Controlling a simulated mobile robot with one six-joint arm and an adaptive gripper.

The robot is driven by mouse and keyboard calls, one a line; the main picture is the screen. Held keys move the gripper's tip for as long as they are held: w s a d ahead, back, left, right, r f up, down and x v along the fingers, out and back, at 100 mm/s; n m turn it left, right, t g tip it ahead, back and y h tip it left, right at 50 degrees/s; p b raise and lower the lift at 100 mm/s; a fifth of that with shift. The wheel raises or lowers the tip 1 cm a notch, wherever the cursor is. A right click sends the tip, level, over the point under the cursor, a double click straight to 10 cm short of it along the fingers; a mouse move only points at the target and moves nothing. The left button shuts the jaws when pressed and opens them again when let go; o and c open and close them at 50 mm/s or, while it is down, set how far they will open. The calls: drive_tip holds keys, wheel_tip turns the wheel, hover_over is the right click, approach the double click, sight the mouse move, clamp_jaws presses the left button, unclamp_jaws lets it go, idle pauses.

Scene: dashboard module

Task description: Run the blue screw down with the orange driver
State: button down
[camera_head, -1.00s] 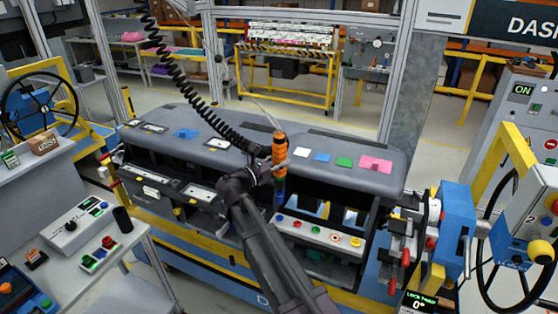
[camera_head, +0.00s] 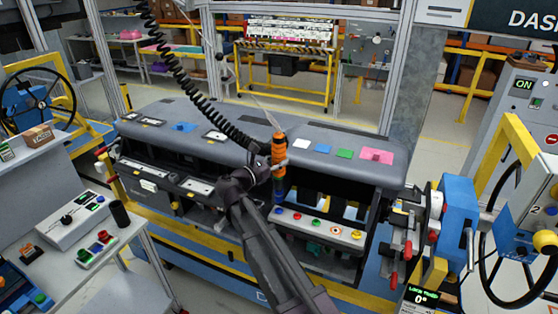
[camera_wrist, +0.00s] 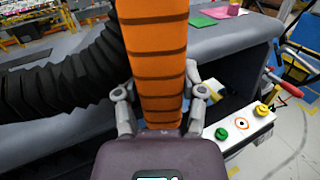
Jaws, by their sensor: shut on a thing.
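My gripper (camera_head: 277,169) is shut on the orange driver (camera_head: 279,149), which stands nearly upright in front of the dashboard module (camera_head: 235,140). In the wrist view the gripper (camera_wrist: 160,112) has a finger on each side of the driver's dark-banded orange body (camera_wrist: 152,60). The driver's narrower blue-and-dark lower end (camera_head: 279,190) hangs over the left end of a white strip (camera_head: 325,223). The blue screw (camera_head: 278,210) shows just below that end. I cannot tell whether the tip touches it. In the wrist view the driver and gripper hide the blue screw.
Red (camera_head: 297,215), green (camera_head: 316,222), orange-ringed and yellow (camera_head: 355,234) pieces sit along the strip. A coiled black hose (camera_head: 185,75) runs to the driver's upper left. A blue clamp with red handles (camera_head: 455,225) stands right. A grey bench (camera_head: 70,250) is at left.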

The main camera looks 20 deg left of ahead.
sight(275, 176)
drive_tip(key=shift+f+b, duration=1.35)
drive_tip(key=shift+f, duration=0.15)
drive_tip(key=shift+f+b, duration=1.3)
idle(5.2)
